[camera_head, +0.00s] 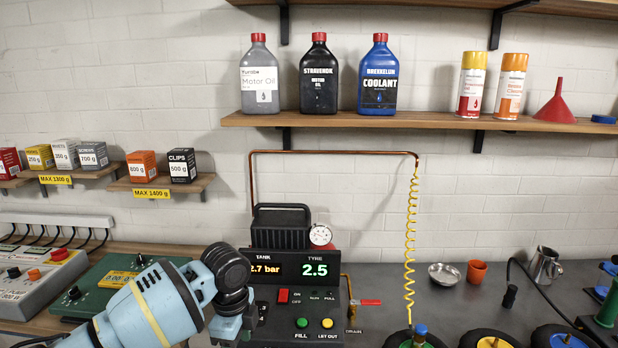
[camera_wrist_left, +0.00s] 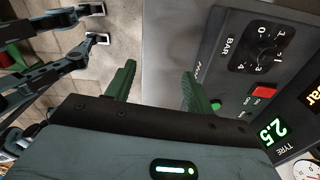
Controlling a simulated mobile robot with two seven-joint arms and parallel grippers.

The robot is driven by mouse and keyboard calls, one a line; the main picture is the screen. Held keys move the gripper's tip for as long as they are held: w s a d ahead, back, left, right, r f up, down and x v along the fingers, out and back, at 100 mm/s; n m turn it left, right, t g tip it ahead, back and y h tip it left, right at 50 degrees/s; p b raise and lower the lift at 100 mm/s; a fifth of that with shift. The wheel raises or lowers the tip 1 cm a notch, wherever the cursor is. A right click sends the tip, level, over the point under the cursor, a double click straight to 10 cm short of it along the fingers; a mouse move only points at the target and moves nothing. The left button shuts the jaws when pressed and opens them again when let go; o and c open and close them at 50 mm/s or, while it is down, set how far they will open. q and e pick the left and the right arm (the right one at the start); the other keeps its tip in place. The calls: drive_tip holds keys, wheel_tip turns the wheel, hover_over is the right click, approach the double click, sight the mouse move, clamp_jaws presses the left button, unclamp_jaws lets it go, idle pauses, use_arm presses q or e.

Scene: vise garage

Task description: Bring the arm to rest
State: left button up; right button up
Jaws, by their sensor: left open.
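My left arm comes in from the lower left in the head view, and its wrist stands in front of the left part of the tyre inflator panel (camera_head: 318,292). The fingers are hidden there. In the left wrist view my left gripper (camera_wrist_left: 160,88) shows two green fingers spread apart with nothing between them. The inflator panel (camera_wrist_left: 238,90) with its BAR dial (camera_wrist_left: 262,48) and red button (camera_wrist_left: 264,92) lies close beside the right-hand finger. I cannot tell whether they touch. My right gripper is not in view in the head view.
A dark workbench (camera_head: 390,290) holds the inflator, a metal bowl (camera_head: 444,273), an orange cup (camera_head: 477,272) and several wheels along the front. A yellow coiled hose (camera_head: 410,245) hangs right of the panel. Green (camera_head: 110,285) and grey (camera_head: 40,280) control boxes stand at left.

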use_arm(q)
drive_tip(key=s+d+f+n+h, duration=0.2)
drive_tip(key=s+d+f+n, duration=0.15)
drive_tip(key=s+f, duration=0.45)
drive_tip(key=s+d+f+n+h, duration=0.2)
drive_tip(key=s+d+f+n, duration=0.3)
drive_tip(key=s, duration=0.6)
drive_tip(key=s+a+f+n+t+y, duration=0.3)
drive_tip(key=s+a+n, duration=0.6)
drive_tip(key=s+a, duration=0.95)
drive_tip(key=w+d+f+t, duration=0.3)
drive_tip(key=f+t, duration=0.3)
drive_tip(key=f, duration=0.3)
drive_tip(key=shift+w+d+h, duration=0.35)
drive_tip(key=shift+w+h, duration=0.05)
drive_tip(key=shift+w, duration=0.5)
